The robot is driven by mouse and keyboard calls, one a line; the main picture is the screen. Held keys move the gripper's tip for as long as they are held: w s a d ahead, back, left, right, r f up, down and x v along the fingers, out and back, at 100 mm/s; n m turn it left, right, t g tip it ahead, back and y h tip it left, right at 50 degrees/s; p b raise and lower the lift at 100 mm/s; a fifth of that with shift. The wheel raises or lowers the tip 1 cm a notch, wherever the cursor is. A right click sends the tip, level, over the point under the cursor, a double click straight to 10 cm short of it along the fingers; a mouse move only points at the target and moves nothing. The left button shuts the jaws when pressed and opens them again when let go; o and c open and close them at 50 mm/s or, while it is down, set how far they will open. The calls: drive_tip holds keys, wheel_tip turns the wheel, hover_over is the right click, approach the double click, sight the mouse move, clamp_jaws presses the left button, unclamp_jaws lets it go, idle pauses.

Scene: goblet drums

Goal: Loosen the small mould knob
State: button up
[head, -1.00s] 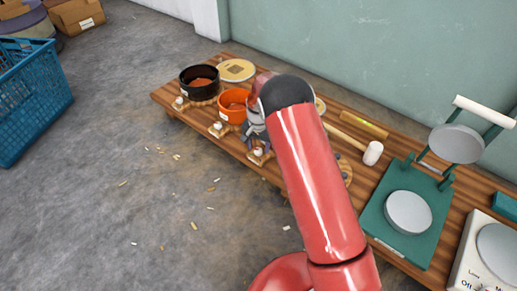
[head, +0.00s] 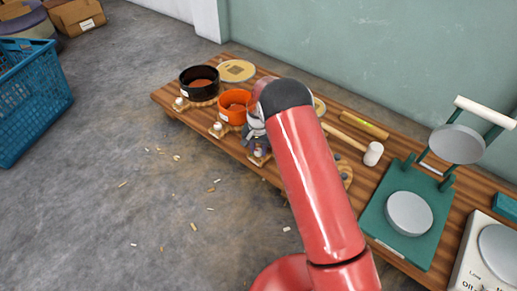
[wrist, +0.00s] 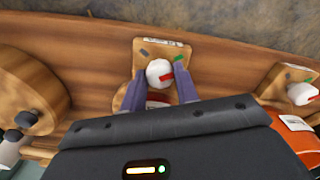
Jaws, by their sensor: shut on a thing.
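A white knob with a red mark (wrist: 159,73) sits on a small wooden plate (wrist: 147,52) with a label and a green mark, in the wrist view. My gripper (wrist: 160,79) has its two blue-grey fingers on either side of the knob and is shut on it. The mould behind this knob is mostly hidden by my gripper body; only a pale and reddish bit shows below the knob. In the head view my gripper (head: 258,151) is at the front edge of the bench, right of the orange mould, and covers the knob.
The orange mould (head: 235,107) and black mould (head: 199,83) stand to the left on the wooden bench (head: 167,98), each with a white knob in front. A mallet (head: 372,153) and green press (head: 385,225) lie to the right. A blue basket (head: 30,105) stands on the floor.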

drive_tip(key=shift+n, duration=0.3)
drive_tip(key=n, duration=0.4)
drive_tip(key=shift+n+b, duration=0.3)
drive_tip(key=n, duration=0.5)
drive_tip(key=shift+n, duration=0.3)
drive_tip(key=n, duration=0.5)
drive_tip(key=shift+n+p, duration=0.3)
drive_tip(key=shift+n, duration=2.2)
drive_tip(key=o, duration=1)
drive_tip(key=shift+c, duration=0.2)
